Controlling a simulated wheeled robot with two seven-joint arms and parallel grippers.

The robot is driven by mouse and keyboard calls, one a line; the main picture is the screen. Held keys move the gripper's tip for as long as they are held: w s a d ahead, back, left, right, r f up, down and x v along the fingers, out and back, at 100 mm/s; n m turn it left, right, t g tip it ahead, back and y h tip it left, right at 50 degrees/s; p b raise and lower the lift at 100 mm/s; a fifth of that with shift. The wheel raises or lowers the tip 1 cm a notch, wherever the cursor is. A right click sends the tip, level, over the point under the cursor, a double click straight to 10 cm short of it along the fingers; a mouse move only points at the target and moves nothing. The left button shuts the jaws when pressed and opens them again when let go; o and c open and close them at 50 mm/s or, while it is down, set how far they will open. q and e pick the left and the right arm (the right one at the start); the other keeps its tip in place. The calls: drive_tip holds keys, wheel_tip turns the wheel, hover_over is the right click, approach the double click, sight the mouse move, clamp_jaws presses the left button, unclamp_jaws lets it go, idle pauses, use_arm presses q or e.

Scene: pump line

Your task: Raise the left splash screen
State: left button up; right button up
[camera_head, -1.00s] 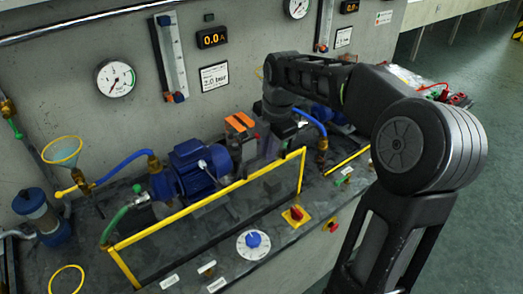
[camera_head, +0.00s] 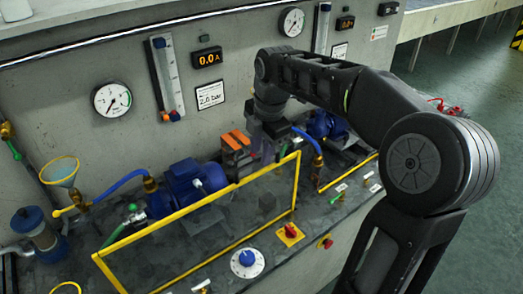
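The left splash screen is a clear panel in a yellow frame (camera_head: 200,205), standing raised along the front of the left pump bay. Its top bar runs from lower left to upper right, and a lower yellow bar shows near the bench top. My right gripper (camera_head: 264,146) points down behind the upper right part of the screen, beside the orange-topped block. Its fingers are small, dark and partly seen through the panel, so I cannot tell whether they are open or touch the frame. My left gripper is out of view.
Behind the screen are a blue pump (camera_head: 192,184), an orange-topped block (camera_head: 236,140) and a blue hose (camera_head: 118,184). In front are a blue dial (camera_head: 247,262) and a red switch on a yellow plate (camera_head: 290,234). Another yellow bar (camera_head: 347,172) lies low at right.

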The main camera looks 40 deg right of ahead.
drive_tip(key=shift+f, duration=0.1)
drive_tip(key=b+v, duration=0.1)
drive_tip(key=v, duration=0.6)
drive_tip(key=shift+r, duration=0.45)
